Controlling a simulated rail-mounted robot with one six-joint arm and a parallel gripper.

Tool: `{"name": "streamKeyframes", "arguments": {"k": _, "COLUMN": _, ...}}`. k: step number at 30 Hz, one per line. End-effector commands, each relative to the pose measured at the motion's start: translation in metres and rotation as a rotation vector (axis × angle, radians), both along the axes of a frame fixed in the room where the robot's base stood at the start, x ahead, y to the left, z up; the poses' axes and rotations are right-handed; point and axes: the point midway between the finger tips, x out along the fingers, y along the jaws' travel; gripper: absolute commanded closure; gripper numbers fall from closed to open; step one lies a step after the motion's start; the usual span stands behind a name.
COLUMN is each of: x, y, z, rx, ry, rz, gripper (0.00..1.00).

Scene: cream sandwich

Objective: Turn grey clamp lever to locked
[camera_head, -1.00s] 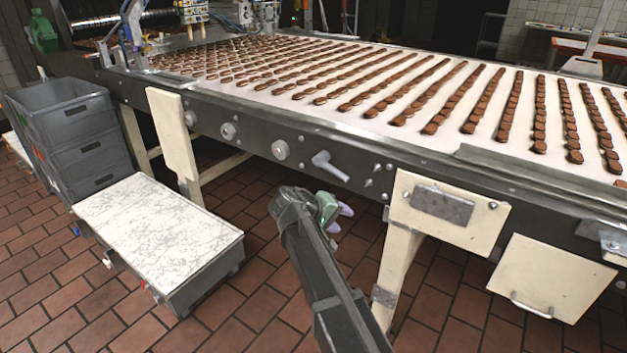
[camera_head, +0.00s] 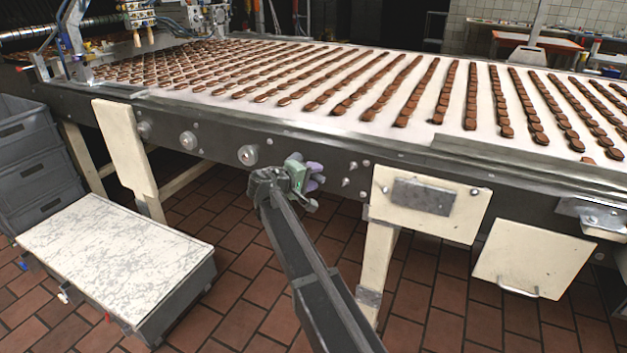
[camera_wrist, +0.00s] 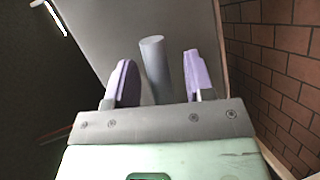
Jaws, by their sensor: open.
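The grey clamp lever (camera_wrist: 155,66) shows in the wrist view as a rounded grey bar standing between my two purple fingers. My gripper (camera_wrist: 158,75) is open, with one finger on each side of the lever and a visible gap to each. In the head view my gripper (camera_head: 314,177) is at the dark side rail of the conveyor, right of a round knob, and hides the lever there. Whether the lever's far end lies deep between the fingers cannot be told.
The conveyor (camera_head: 400,150) carries rows of brown biscuits above the rail. Small pegs (camera_head: 352,166) and a cream panel (camera_head: 430,203) are right of my gripper. A round knob (camera_head: 248,155) is to its left. A low white-topped platform (camera_head: 115,255) stands at lower left.

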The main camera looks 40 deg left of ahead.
Motion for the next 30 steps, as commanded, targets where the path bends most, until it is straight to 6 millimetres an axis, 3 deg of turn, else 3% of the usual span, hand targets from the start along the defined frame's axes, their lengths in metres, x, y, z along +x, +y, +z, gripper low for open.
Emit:
{"name": "streamKeyframes", "arguments": {"k": 8, "x": 0.005, "y": -0.001, "z": -0.001, "rx": 0.0, "ry": 0.0, "rz": 0.0, "gripper": 0.51}}
{"name": "streamKeyframes", "arguments": {"k": 18, "x": 0.004, "y": -0.001, "z": -0.001, "rx": 0.0, "ry": 0.0, "rz": 0.0, "gripper": 1.0}}
{"name": "streamKeyframes", "arguments": {"k": 26, "x": 0.006, "y": -0.003, "z": -0.001, "rx": 0.004, "ry": 0.002, "rz": -0.003, "gripper": 1.0}}
{"name": "streamKeyframes", "arguments": {"k": 30, "x": 0.016, "y": -0.012, "z": -0.003, "rx": 0.025, "ry": 0.006, "rz": -0.017, "gripper": 1.0}}
